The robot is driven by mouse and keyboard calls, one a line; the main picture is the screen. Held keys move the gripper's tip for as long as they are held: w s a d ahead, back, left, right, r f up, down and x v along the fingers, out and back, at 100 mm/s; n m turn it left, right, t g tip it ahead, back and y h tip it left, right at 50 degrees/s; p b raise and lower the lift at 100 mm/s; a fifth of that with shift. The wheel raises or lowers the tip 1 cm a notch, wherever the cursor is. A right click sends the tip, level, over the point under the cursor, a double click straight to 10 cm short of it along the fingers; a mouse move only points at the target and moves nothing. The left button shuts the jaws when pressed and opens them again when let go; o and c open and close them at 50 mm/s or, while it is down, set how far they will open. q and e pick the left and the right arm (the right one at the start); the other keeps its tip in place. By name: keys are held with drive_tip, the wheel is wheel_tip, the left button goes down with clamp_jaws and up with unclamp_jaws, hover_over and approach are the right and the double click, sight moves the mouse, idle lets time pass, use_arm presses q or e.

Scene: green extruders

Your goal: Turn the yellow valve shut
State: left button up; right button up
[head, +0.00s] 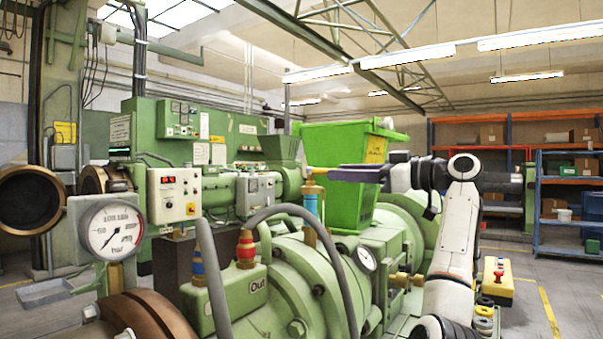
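The yellow valve handle (317,171) shows as a small yellow-orange piece at the top of an upright blue-and-brass fitting (311,203), in the middle of the head view. My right arm comes in from the right. My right gripper (334,174) points left, level with the handle, and its grey-purple fingers end at the handle's right end. The fingers are seen edge-on, so I cannot tell whether they touch the handle, or whether they are open or shut. My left gripper is out of view.
Green extruder machinery with a curved grey hose (345,265) stands just below the fitting. A bright green hopper (350,205) is behind my gripper. A pressure gauge (112,231) and a control box (174,195) are at left. Shelves (570,235) stand at far right, beyond open floor.

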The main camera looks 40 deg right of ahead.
sight(311, 172)
drive_tip(key=p+x, duration=0.3)
drive_tip(key=x, duration=0.5)
drive_tip(key=shift+w+a, duration=0.15)
drive_tip(key=shift+w+a+f, duration=0.1)
drive_tip(key=shift+w, duration=0.4)
clamp_jaws()
